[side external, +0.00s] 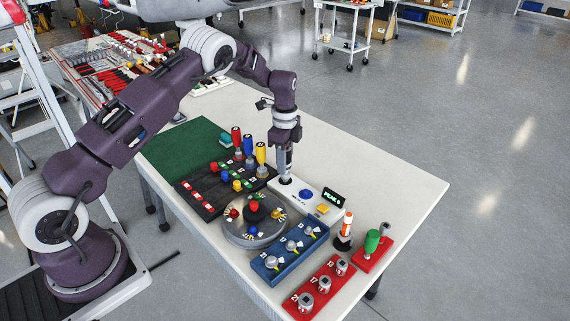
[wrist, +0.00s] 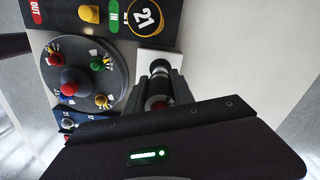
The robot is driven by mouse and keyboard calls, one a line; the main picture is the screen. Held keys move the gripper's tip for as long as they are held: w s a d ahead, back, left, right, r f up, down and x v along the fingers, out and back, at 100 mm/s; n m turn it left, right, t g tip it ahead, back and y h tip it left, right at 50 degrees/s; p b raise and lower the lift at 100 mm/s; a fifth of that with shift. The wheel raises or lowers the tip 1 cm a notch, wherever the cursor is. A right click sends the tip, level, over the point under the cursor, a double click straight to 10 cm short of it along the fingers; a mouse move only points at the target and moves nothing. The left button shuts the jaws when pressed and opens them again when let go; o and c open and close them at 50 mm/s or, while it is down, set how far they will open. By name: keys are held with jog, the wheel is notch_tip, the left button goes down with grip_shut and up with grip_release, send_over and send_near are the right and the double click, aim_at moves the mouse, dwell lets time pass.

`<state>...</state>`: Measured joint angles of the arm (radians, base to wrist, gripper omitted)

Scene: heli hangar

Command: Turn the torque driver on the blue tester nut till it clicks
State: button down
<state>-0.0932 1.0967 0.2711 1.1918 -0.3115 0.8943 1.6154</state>
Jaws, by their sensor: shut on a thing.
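The white tester (side external: 314,201) lies near the table's middle, with a blue round nut (side external: 306,194), a yellow square and a green-lit display (side external: 334,197) reading what looks like PEAK 0. My gripper (side external: 285,145) points down above the tester's far left end, shut on a dark upright driver (side external: 285,168). The driver's lower end is at a dark round spot on that end, apart from the blue nut; I cannot tell whether it touches. In the wrist view, my gripper (wrist: 162,92) is around the driver (wrist: 158,70), with the white tester end (wrist: 155,57) beyond; the blue nut is hidden there.
A black rack (side external: 204,197) holds red, blue and yellow handled drivers. A grey round turntable (side external: 236,235), a blue socket tray (side external: 273,278), a red socket tray (side external: 332,264) and an orange-white bottle (side external: 347,225) stand close by. The table's right side is clear.

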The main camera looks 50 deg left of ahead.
notch_tip(320, 180, up, 8)
jog(key=shift+d+f, duration=0.1)
jog(key=shift+d, duration=0.05)
jog(key=shift+m, duration=0.6)
jog(key=shift+d+f, duration=1.05)
jog(key=shift+d, duration=0.3)
jog(key=shift+d+f, duration=1.1)
jog(key=shift+d, duration=0.2)
jog(key=shift+d+f, duration=1.05)
jog(key=shift+d, duration=0.3)
jog(key=shift+f, duration=1)
jog(key=c, duration=1.6)
grip_release()
grip_shut()
